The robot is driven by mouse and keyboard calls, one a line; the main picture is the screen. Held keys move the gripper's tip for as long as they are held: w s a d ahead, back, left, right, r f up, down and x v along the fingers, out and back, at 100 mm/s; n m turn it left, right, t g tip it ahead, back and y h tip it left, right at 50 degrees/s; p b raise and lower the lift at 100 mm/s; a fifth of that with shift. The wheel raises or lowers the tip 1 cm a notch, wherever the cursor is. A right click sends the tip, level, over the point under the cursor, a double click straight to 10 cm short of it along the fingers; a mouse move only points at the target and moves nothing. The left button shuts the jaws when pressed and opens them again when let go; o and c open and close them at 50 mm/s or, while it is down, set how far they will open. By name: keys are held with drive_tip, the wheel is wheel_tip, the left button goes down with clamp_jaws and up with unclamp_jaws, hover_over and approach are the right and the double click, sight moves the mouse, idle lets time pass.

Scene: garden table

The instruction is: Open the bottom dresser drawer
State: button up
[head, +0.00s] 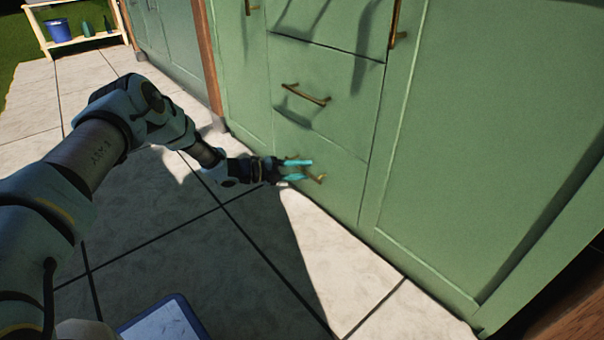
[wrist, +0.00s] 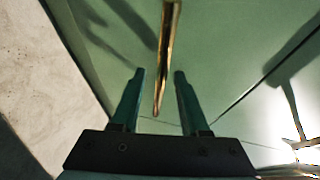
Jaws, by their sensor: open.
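The green dresser (head: 430,150) stands at the right in the head view, with a stack of drawers at its left part. The bottom drawer (head: 335,172) looks shut, flush with the front. Its brass handle (head: 318,178) is partly hidden by my gripper. My gripper (head: 311,169) is at this handle, with its teal fingers open. In the wrist view the brass handle (wrist: 168,60) runs down the picture, and its lower end lies between the two fingertips of my gripper (wrist: 160,75). I cannot tell whether a finger touches it.
The middle drawer's handle (head: 305,94) sticks out above my gripper. Pale tiled floor (head: 370,290) lies clear before the dresser. A blue-rimmed object (head: 165,320) is at the bottom edge. A wooden shelf (head: 85,40) with a blue bucket (head: 60,30) stands far left.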

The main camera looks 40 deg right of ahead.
clamp_jaws()
idle(0.4)
idle(1.1)
